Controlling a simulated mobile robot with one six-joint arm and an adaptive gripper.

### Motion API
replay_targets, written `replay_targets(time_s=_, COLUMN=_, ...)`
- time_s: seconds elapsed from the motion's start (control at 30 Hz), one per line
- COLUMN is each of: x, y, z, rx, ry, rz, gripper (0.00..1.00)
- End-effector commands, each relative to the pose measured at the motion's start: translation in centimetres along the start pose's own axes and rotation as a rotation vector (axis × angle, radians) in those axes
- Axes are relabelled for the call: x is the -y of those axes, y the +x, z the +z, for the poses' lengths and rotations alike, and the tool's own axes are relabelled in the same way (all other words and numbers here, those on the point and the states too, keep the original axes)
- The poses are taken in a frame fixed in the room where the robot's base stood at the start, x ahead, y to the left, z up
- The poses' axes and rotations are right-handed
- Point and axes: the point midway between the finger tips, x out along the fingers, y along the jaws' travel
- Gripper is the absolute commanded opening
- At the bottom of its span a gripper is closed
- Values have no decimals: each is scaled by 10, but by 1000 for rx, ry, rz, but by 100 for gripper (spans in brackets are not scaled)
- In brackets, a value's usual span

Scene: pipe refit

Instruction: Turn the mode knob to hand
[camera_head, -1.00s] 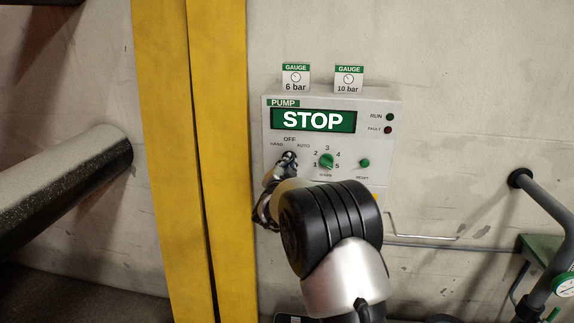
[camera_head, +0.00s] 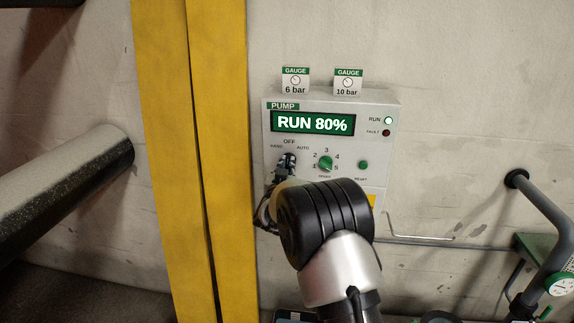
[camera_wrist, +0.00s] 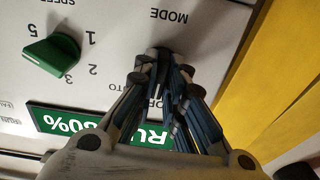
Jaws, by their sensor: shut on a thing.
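The pump panel (camera_head: 376,99) is a light grey box on the wall, and its green display (camera_head: 312,123) reads RUN 80%. The mode knob, marked HAND, OFF and AUTO, is at the panel's lower left and mostly hidden by my gripper (camera_head: 288,160). In the wrist view my gripper (camera_wrist: 162,72) is shut around the knob, with the fingers covering it. Which mark the knob points to cannot be seen. The MODE label (camera_wrist: 168,17) shows upside down beyond the fingertips.
The green speed knob (camera_head: 326,163) sits just right of my gripper, with the green reset button (camera_head: 364,165) beyond. The run lamp (camera_head: 388,120) is lit white; the fault lamp (camera_head: 387,133) is dark red. Yellow uprights (camera_head: 220,150) stand close on the left.

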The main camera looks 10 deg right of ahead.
Motion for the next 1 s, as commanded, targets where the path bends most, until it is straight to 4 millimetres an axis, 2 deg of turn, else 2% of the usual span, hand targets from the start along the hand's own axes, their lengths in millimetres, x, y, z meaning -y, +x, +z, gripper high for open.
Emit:
replay_targets(time_s=0.23, x=0, y=0, z=0, rx=1, ry=-63, rz=0, gripper=0)
replay_targets(time_s=0.67, x=0, y=0, z=0, rx=0, ry=-77, rz=0, gripper=0)
replay_targets(time_s=0.7, x=0, y=0, z=0, rx=0, ry=-77, rz=0, gripper=12)
replay_targets(time_s=1.0, x=0, y=0, z=0, rx=0, ry=-74, rz=0, gripper=31)
